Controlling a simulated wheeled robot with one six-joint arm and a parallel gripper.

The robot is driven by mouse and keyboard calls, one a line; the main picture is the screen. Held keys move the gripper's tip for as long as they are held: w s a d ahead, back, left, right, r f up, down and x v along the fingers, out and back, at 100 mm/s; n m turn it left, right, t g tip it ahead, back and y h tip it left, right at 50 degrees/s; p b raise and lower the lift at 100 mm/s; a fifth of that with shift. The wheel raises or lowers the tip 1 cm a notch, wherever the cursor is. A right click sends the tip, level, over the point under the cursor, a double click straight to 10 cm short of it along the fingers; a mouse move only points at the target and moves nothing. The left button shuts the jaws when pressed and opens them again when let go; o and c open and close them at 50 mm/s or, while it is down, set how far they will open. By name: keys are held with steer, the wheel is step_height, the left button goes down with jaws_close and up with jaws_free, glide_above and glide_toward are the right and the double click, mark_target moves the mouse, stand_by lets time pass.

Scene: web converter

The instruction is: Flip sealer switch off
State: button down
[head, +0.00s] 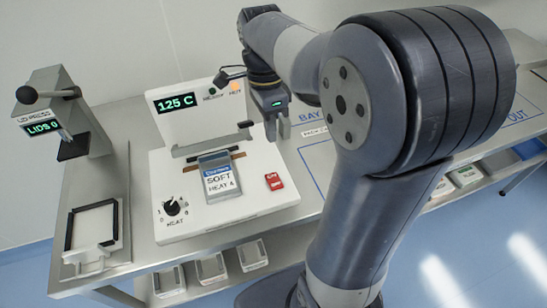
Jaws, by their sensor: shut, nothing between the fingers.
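The white heat sealer (226,219) stands on the metal bench in the middle of the head view. Its green display (177,103) reads 125 C, and an orange lamp (235,87) beside the word HOT is lit. The red switch (274,181) is on the sealer's front right deck; its small marking is too fine to read. A blue and white pouch (217,178) marked SOFT HEAT 4 lies across the sealing bar. My gripper (283,134) is shut and empty, above and behind the red switch, apart from it, near the sealer's right back edge.
A black HEAT dial (171,207) sits at the sealer's front left. A lid press (58,110) with a lever and a display reading LIDS 0 stands at the left, behind a black frame (93,226). Several trays (210,269) are on the shelf below. A blue-outlined bay lies right.

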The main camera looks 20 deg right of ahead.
mark_target(276, 184)
steer(key=shift+r, duration=0.5)
steer(key=x, duration=1.4)
steer(key=shift+s+p, duration=0.1)
steer(key=shift+p, duration=0.25)
